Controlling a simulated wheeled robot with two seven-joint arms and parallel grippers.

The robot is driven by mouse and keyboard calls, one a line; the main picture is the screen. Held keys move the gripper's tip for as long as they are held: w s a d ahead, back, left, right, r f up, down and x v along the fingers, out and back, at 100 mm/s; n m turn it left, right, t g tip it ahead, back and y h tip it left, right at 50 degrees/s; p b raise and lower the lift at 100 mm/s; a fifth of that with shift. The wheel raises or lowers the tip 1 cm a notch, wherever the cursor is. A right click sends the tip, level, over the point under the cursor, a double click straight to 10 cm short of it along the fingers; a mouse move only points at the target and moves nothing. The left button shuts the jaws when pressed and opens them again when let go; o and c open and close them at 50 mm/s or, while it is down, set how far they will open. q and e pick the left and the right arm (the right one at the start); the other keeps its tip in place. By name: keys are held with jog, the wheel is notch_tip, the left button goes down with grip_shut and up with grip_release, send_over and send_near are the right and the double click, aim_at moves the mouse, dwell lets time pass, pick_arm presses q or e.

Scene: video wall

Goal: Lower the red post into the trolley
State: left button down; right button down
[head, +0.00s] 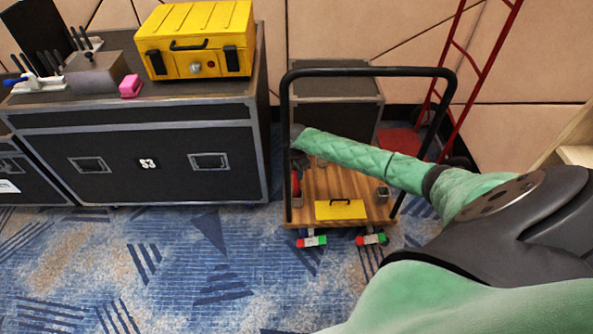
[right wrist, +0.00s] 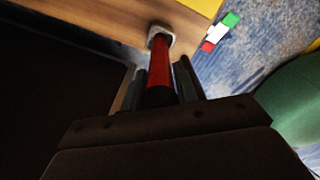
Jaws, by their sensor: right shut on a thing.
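The trolley has a wooden deck (head: 350,187) and a tall black handle frame (head: 370,72). My right gripper (head: 297,163) is over the deck's left side, inside the frame, shut on the red post (head: 296,184). In the right wrist view the red post (right wrist: 160,65) runs from between my fingers (right wrist: 164,82) to a pale grey socket (right wrist: 161,33) on the wood. The post's far end meets the socket's opening; how deep it sits cannot be told. The post's upper part is hidden by my gripper. My left gripper is not in view.
A small yellow box (head: 340,210) lies at the deck's front. Another grey socket (head: 382,193) is at the deck's right. A black flight case (head: 150,150) carrying a yellow toolbox (head: 196,40) stands left. A red hand truck (head: 478,75) stands behind right. Carpet in front is clear.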

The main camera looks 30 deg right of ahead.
jog(key=shift+f+b, duration=0.3)
jog(key=shift+f, duration=1.45)
dwell(0.6)
jog(key=c, duration=0.5)
grip_release()
jog(key=shift+r, duration=0.1)
